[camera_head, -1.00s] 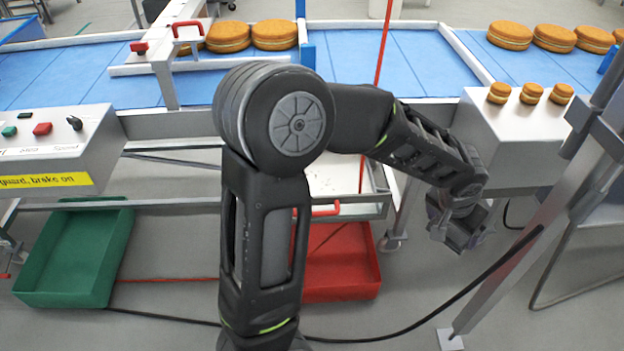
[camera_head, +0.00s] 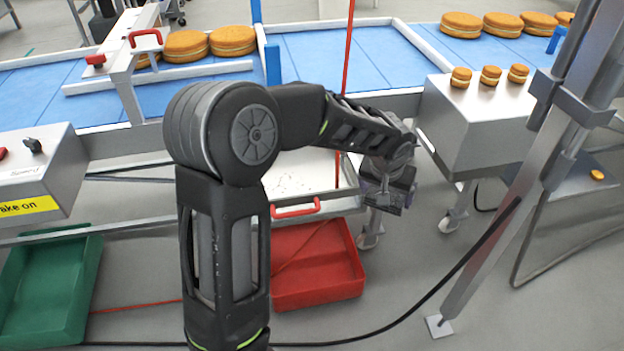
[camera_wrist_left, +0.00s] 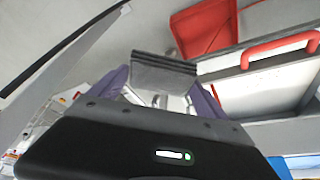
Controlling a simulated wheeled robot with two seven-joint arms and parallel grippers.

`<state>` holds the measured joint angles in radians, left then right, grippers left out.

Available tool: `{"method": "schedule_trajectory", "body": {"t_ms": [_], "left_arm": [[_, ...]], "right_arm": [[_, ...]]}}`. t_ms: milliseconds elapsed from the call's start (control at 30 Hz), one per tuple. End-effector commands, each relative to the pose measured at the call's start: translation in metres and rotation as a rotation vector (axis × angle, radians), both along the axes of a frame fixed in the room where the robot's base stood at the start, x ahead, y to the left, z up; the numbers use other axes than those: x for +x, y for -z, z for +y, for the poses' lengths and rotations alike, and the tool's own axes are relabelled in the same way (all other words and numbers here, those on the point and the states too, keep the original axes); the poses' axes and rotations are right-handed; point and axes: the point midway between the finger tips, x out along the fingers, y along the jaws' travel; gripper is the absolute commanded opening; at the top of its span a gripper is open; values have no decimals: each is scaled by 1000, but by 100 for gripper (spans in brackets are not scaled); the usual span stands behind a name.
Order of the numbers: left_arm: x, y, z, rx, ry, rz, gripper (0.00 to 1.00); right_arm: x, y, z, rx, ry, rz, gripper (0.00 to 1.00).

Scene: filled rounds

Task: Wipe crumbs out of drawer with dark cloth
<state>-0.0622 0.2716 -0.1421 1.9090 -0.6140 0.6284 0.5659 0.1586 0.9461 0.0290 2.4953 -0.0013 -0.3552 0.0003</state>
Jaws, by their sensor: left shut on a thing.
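The pale drawer (camera_head: 325,182) with a red handle (camera_head: 296,209) is pulled out below the conveyor. Dark specks, the crumbs (camera_head: 287,184), lie on its floor; my arm hides part of it. In the left wrist view the drawer (camera_wrist_left: 262,92) is at the right. My left gripper (camera_head: 388,196) hangs to the right of the drawer, outside it. It is shut on the dark grey cloth (camera_wrist_left: 165,71), which shows as a folded flap between the fingers in the left wrist view. My right gripper is not in view.
A red bin (camera_head: 318,268) stands on the floor under the drawer, a green bin (camera_head: 48,290) further left. A steel box (camera_head: 472,112) with small filled rounds is right of the gripper. A slanted metal post (camera_head: 500,235) stands further right. A blue conveyor (camera_head: 330,58) runs behind.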

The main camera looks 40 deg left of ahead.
Motion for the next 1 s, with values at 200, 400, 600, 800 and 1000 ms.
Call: {"method": "schedule_trajectory", "body": {"t_ms": [200, 400, 600, 800, 1000], "left_arm": [[14, 44, 124, 2, -313, 3, 54], [8, 56, 203, 11, -504, -2, 54], [3, 78, 229, 14, -566, -5, 54], [3, 80, 232, 15, -575, -7, 54], [2, 80, 232, 14, -574, -7, 54]], "right_arm": [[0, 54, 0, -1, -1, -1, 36], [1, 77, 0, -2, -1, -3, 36], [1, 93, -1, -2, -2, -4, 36], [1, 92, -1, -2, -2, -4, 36], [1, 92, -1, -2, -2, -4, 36]]}}
